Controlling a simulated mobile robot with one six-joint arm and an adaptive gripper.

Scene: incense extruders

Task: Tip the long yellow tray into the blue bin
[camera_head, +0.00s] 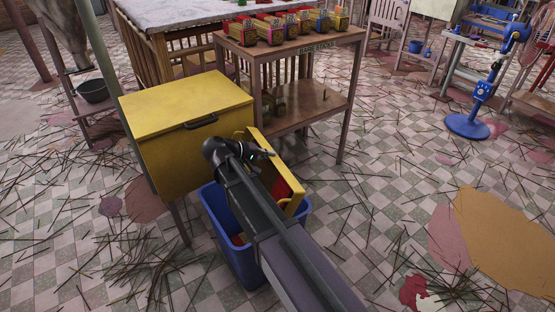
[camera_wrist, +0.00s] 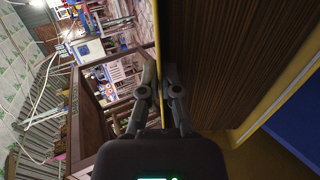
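The long yellow tray (camera_head: 297,206) is tilted steeply on its side over the blue bin, with red showing inside it. The blue bin (camera_head: 239,268) stands on the floor below, partly hidden by my arm; a red patch shows inside it. My gripper (camera_head: 268,153) is at the tray's upper part. In the wrist view my gripper's fingers (camera_wrist: 162,88) are close together, one on each side of a thin edge, which appears to be the tray's wall. The blue bin also shows in the wrist view (camera_wrist: 300,122). What the tray still holds is mostly hidden.
A yellow box with a handled lid (camera_head: 190,115) stands left of the tray. A wooden rack (camera_head: 305,52) with several small colourful extruders stands behind.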

